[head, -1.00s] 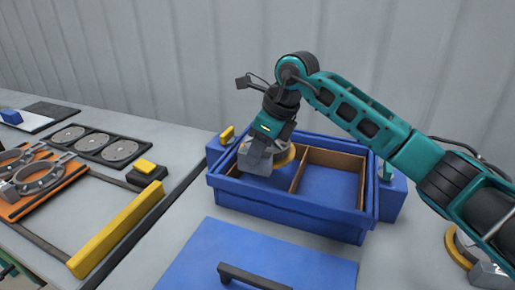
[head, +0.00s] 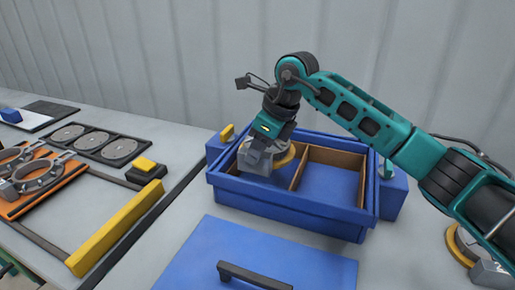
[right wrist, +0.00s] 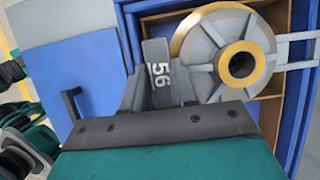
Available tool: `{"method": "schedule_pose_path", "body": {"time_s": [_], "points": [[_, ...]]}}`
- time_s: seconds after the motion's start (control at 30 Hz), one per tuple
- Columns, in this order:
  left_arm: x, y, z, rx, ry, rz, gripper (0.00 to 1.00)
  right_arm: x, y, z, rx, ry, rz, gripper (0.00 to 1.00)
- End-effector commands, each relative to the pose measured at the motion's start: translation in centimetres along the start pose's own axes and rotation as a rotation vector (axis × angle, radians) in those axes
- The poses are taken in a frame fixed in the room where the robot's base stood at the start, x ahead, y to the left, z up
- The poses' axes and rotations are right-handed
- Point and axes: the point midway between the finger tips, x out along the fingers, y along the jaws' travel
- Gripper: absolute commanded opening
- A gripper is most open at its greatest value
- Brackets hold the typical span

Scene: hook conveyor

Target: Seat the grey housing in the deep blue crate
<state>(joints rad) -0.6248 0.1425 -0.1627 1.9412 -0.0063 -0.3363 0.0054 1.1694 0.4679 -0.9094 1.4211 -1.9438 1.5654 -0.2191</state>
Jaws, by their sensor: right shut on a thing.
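The deep blue crate (head: 290,212) stands on the table, split by a brown divider (head: 299,170) into a left and a right compartment. My right gripper (head: 257,157) reaches down into the left compartment. It is shut on the grey housing (head: 284,160), a round part with a yellow rim. In the right wrist view the housing (right wrist: 205,50) shows its ribbed face and dark centre hole, and the jaws hold its grey block marked 56 (right wrist: 160,75). The housing is in the left compartment; whether it rests on the floor is hidden. The right compartment is empty. My left gripper is not in view.
A blue lid with a dark handle (head: 250,272) lies in front of the crate. A yellow bar (head: 115,228), an orange plate with rings (head: 40,185) and a tray of discs (head: 100,145) are at left. Another yellow-rimmed part (head: 462,245) sits at right.

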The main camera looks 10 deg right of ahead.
Motion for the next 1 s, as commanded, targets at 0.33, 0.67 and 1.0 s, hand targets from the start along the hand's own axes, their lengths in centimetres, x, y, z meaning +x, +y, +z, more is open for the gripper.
{"method": "schedule_pose_path", "body": {"time_s": [0.33,0.67,1.0], "points": [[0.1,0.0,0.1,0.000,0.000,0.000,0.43,0.1,0.0,0.0,-0.002,-0.003,-0.002,0.00],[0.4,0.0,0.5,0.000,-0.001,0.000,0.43,0.7,0.0,-0.2,-0.002,-0.003,-0.001,0.00],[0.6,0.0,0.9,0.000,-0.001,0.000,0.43,1.3,0.0,-0.5,-0.002,-0.002,-0.001,0.00]]}}
